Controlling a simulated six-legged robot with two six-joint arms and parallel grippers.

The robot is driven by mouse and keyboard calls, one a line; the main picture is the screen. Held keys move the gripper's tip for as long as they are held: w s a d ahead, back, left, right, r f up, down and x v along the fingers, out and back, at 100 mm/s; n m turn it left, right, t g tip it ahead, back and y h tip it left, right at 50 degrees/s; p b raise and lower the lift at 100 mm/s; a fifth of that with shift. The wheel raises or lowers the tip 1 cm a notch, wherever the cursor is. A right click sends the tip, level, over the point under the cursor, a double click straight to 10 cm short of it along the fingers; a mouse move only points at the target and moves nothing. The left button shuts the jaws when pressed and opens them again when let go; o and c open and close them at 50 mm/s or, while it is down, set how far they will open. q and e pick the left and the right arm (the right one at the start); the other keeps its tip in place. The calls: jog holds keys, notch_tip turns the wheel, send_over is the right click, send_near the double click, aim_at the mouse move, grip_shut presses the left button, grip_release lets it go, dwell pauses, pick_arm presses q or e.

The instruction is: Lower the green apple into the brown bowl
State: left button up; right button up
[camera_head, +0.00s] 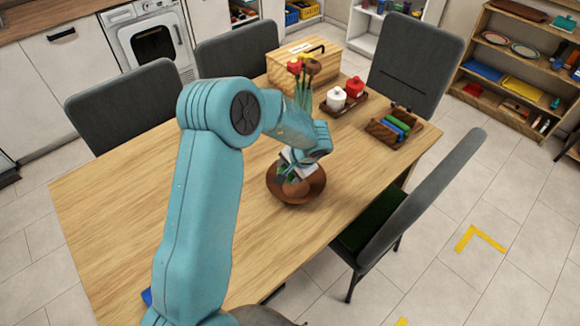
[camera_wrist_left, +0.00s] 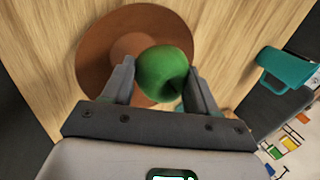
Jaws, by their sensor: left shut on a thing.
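The green apple (camera_wrist_left: 165,72) is held between the two fingers of my left gripper (camera_wrist_left: 160,80) in the left wrist view. The brown bowl (camera_wrist_left: 98,50) lies beyond the fingers there, and the apple overlaps the right part of it in the picture. In the head view my left gripper (camera_head: 297,168) is over the brown bowl (camera_head: 292,195) on the wooden table, and the apple is mostly hidden by the gripper. I cannot tell how far the apple is above the bowl. My right gripper is not in view.
Behind the bowl are flowers (camera_head: 303,70), a wooden box (camera_head: 322,62), a tray with a white pot (camera_head: 336,98) and a red pot (camera_head: 355,86), and a wooden caddy (camera_head: 382,132). Grey chairs (camera_head: 124,103) surround the table (camera_head: 110,205). The table's left part is clear.

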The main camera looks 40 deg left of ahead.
aim_at(290, 196)
pick_arm(q)
jog(key=shift+f, duration=1.35)
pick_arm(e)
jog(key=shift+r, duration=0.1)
pick_arm(q)
jog(key=shift+f, duration=1.75)
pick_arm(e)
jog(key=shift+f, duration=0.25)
pick_arm(q)
jog(key=o, duration=1.2)
